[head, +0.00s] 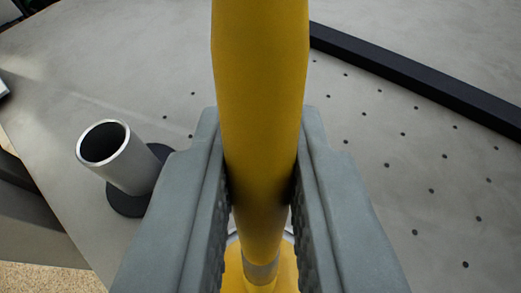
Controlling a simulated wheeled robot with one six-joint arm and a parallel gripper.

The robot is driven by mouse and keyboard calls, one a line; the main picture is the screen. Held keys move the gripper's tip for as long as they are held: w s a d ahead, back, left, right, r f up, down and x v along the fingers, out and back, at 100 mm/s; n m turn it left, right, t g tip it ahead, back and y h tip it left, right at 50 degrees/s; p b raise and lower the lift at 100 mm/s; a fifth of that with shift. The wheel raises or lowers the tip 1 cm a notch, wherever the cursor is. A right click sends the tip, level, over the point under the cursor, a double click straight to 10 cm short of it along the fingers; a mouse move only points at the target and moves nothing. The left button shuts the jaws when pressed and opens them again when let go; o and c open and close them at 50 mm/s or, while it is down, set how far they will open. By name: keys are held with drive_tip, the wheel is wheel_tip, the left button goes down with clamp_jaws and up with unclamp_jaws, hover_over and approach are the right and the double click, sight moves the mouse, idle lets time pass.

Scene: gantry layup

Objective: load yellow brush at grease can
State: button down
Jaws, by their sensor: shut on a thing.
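The yellow brush (261,90) stands lengthwise through the view, its thick handle rising out of the top of the picture. My gripper (260,165) is shut on the handle, one grey ridged jaw on each side. A short metal band (262,271) shows on the brush below the jaws; its bristles are out of sight. Behind and around the brush's lower end is a yellow surface with a pale rim, which looks like the grease can (284,262). My jaws hide most of it, and I cannot tell whether the brush touches it.
An empty metal tube holder (129,165) stands on a dark round base at the left, near the table's edge. A black rail (420,80) crosses the upper right. The grey table (380,190) has rows of small holes and is otherwise clear to the right.

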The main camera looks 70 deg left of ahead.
sight(255, 140)
drive_tip(key=shift+r, duration=3.45)
